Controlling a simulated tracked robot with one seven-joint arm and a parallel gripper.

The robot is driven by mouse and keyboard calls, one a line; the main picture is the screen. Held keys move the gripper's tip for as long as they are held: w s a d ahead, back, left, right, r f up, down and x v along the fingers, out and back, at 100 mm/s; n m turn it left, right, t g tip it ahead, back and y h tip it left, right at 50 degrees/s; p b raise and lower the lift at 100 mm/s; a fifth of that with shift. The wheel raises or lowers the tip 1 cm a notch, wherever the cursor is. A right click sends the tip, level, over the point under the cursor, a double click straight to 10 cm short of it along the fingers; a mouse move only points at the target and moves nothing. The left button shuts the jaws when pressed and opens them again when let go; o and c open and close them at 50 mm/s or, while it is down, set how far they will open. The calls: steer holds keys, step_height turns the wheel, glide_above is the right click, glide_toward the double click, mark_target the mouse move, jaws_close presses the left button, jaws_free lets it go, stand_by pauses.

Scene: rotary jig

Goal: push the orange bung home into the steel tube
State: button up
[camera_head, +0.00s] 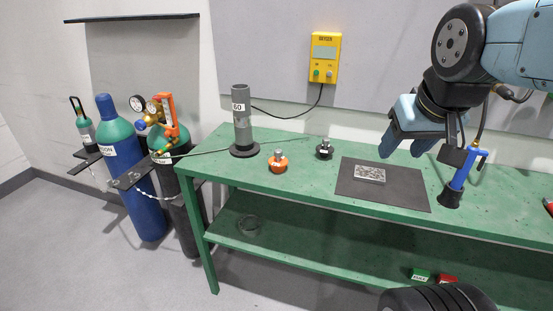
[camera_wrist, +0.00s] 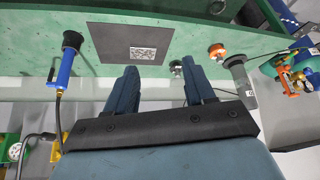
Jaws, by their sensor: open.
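The orange bung (camera_head: 278,164) stands on the green bench, in front and to the right of the steel tube. It also shows in the wrist view (camera_wrist: 216,50), right of my fingers. The grey steel tube (camera_head: 241,120), marked 60, stands upright on a dark round base near the bench's left end. The tube's inside is not visible.
A black bung (camera_head: 324,149) stands right of the orange one. A dark mat (camera_head: 407,192) bears a speckled metal plate (camera_head: 370,173). A blue torch (camera_head: 463,170) stands in a black holder at right. Gas cylinders (camera_head: 130,180) stand left of the bench (camera_head: 308,195).

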steer(key=shift+o, duration=0.2)
steer(key=shift+w+f+g, duration=0.15)
steer(key=shift+f+g, duration=0.15)
steer(key=shift+f, duration=0.05)
steer(key=w+d+f+n+g+h, duration=0.2)
steer(key=w+f+n+g+h, duration=0.1)
steer(key=w+f+n+h, duration=0.3)
steer(key=n+t, duration=1.5)
steer(key=n, duration=1.1)
glide_toward(277, 154)
steer(key=x, duration=1.1)
steer(key=shift+w, duration=0.3)
jaws_close()
